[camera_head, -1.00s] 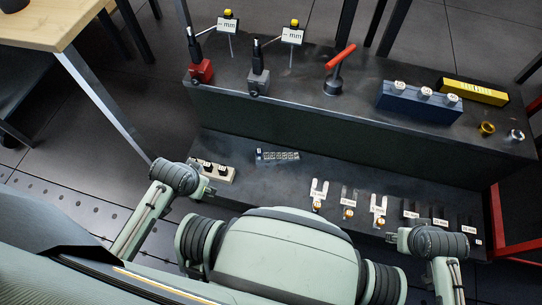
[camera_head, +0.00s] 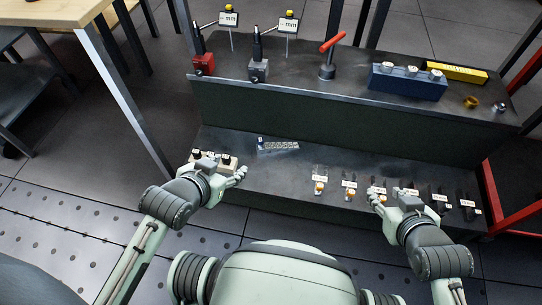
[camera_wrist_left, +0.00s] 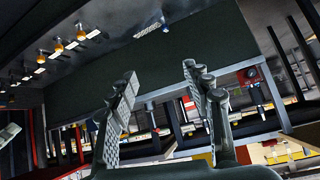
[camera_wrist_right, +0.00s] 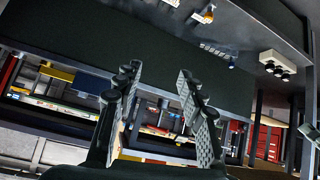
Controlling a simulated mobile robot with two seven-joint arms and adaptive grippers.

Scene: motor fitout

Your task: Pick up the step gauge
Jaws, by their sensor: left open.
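The step gauge appears to be the grey stepped bar with a bluish block at its left end (camera_head: 279,147), lying on the lower shelf (camera_head: 300,170) near the riser. It also shows small in the left wrist view (camera_wrist_left: 148,29) and the right wrist view (camera_wrist_right: 215,51). My left gripper (camera_head: 240,174) is open and empty, left of and nearer than the bar, apart from it. Its open fingers show in the left wrist view (camera_wrist_left: 159,78). My right gripper (camera_head: 386,196) is open and empty, over the front right of the lower shelf; its parted fingers show in the right wrist view (camera_wrist_right: 160,76).
A pale block with black knobs (camera_head: 214,158) sits beside my left gripper. Several labelled pieces with orange knobs (camera_head: 319,187) line the shelf front near my right gripper. Gauge stands (camera_head: 259,69), a red-handled lever (camera_head: 328,65) and a blue block (camera_head: 407,82) stand on the upper shelf.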

